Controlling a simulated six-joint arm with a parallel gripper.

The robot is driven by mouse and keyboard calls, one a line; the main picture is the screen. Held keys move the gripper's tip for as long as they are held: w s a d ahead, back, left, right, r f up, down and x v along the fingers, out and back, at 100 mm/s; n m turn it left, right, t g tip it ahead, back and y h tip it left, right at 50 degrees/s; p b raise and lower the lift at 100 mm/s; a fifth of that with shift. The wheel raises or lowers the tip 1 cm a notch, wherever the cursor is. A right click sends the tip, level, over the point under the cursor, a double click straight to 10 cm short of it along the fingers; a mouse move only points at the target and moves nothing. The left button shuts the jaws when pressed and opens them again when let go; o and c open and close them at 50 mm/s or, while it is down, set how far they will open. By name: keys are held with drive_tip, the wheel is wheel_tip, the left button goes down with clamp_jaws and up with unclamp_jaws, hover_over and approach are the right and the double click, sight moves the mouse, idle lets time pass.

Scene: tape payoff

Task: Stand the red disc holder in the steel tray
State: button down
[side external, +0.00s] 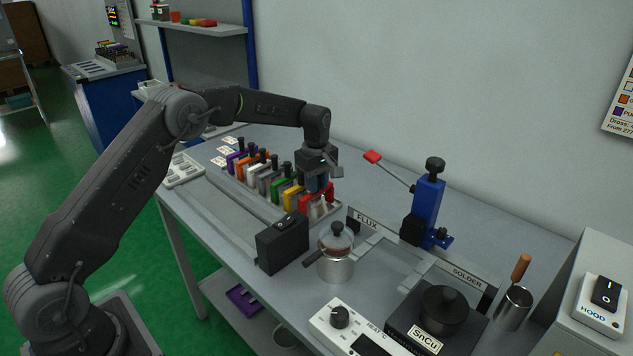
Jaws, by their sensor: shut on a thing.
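The red disc holder (305,198) is at the near right end of a row of coloured holders. My gripper (319,188) points down at it and is shut on it, hiding its upper part. The red holder looks upright, at the end of the grey metal tray (335,210) under the row. I cannot tell whether its base rests in the tray or is slightly raised. Purple, orange, white, grey, green and yellow holders (289,194) with black knobs stand to its left, the yellow one close beside it.
A black block (283,243) and a glass-topped steel pot (336,262) stand in front. A blue stand (428,208) with a red-tipped lever (373,157) is to the right. The FLUX and SOLDER stations and a SnCu pot (440,312) fill the near right. The bench behind the row is clear.

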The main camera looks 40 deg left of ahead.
drive_tip(key=shift+f, duration=0.25)
drive_tip(key=shift+c, duration=1.6)
unclamp_jaws()
drive_tip(key=shift+r, duration=3.55)
